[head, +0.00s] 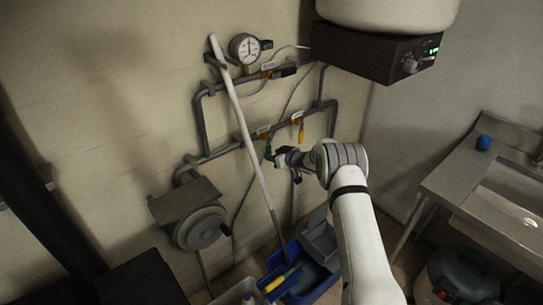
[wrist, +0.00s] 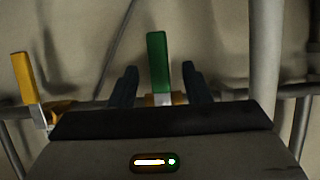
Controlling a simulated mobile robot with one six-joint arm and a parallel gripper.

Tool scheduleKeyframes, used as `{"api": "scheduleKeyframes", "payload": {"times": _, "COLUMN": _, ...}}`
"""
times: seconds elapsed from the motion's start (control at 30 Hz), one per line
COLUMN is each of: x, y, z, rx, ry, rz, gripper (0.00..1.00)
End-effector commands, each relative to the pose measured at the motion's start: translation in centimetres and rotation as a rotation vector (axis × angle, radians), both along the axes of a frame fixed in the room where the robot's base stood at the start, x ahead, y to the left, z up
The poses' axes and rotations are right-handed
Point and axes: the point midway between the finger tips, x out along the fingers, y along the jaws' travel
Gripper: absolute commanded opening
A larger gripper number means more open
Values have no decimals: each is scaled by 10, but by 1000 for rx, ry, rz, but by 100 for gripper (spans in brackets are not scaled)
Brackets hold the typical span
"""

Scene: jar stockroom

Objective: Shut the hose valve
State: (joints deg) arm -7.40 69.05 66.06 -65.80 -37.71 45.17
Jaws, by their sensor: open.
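A green valve lever (head: 268,149) hangs from the lower wall pipe, beside my gripper (head: 279,159). In the wrist view the green lever (wrist: 158,62) stands upright across the pipe, between the two dark fingers of my open gripper (wrist: 159,86). A gap shows on both sides, and I see no contact. I cannot tell how deep between the fingers it is. A yellow valve lever (head: 301,133) hangs to the right on the same pipe; in the wrist view the yellow lever (wrist: 27,77) is at the left. The valve labels are too small to read, so I cannot tell which is the hose valve.
A white pole (head: 239,122) leans across the pipes just left of my gripper. A pressure gauge (head: 245,48) and a dark box with a green display (head: 378,53) are above. A hose reel (head: 201,228) and a blue bin (head: 325,286) are below. A sink (head: 510,197) stands right.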

Motion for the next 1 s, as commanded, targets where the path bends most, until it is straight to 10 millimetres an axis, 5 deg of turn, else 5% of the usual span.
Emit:
{"api": "scheduleKeyframes", "payload": {"times": 0.4, "x": -34, "y": -34, "z": 19, "rx": 1, "ry": 1, "rz": 0, "gripper": 44}}
{"api": "scheduleKeyframes", "payload": {"times": 1.0, "x": -35, "y": -41, "z": 31, "rx": -12, "ry": -5, "rz": -22, "gripper": 44}}
